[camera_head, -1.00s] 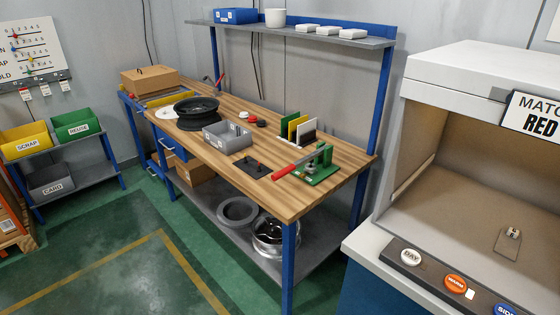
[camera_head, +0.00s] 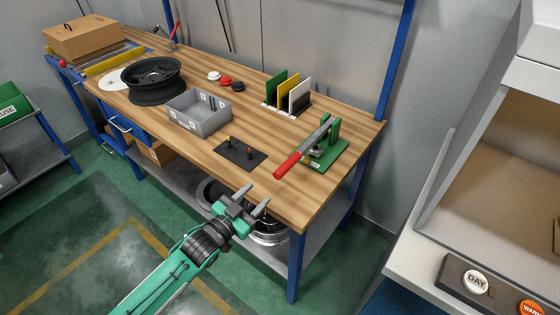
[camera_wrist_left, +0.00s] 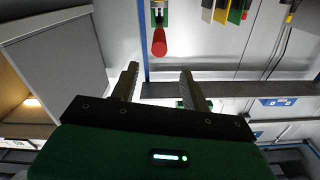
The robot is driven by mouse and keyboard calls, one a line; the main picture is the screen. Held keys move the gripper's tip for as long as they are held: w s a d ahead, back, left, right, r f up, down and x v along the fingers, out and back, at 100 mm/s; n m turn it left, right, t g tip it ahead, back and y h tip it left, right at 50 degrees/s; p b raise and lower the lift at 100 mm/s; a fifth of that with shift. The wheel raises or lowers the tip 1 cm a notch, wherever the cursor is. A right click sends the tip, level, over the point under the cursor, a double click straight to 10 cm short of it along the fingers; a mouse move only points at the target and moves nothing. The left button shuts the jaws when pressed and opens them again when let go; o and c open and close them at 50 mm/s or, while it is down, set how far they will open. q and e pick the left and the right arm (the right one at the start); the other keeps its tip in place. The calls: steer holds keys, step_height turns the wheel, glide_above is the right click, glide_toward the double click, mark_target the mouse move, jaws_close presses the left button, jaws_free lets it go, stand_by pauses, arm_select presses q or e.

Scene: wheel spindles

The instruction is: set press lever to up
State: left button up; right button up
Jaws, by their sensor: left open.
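The green press (camera_head: 326,155) stands on the wooden bench (camera_head: 330,190) near its right end. Its lever with a red handle (camera_head: 287,166) slants low toward the front edge of the bench. My left gripper (camera_head: 256,199) is open and empty, just in front of the bench edge and to the lower left of the red handle, apart from it. In the left wrist view the red handle (camera_wrist_left: 159,42) shows beyond and above the two open fingers (camera_wrist_left: 158,88), between them. My right gripper is not in view.
A black plate with a yellow and a red peg (camera_head: 240,154) lies left of the press. A grey bin (camera_head: 199,123), a black wheel rim (camera_head: 152,90) and upright coloured panels (camera_head: 288,92) stand on the bench. A light booth (camera_head: 420,245) is at the right.

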mark_target(283, 169)
arm_select(q)
steer(key=p+x, duration=0.1)
steer(key=x, duration=0.3)
steer(key=shift+w+d+r, duration=0.15)
steer(key=shift+d+r, duration=0.05)
steer(key=p+x, duration=0.1)
steer(key=x, duration=0.7)
steer(key=shift+f, duration=0.15)
steer(key=shift+w+d+f, duration=0.1)
steer(key=shift+w+d, duration=0.05)
steer(key=shift+w, duration=0.15)
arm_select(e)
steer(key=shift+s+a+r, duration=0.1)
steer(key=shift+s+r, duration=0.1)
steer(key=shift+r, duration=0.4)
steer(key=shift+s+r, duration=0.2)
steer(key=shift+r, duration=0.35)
arm_select(q)
jaws_close()
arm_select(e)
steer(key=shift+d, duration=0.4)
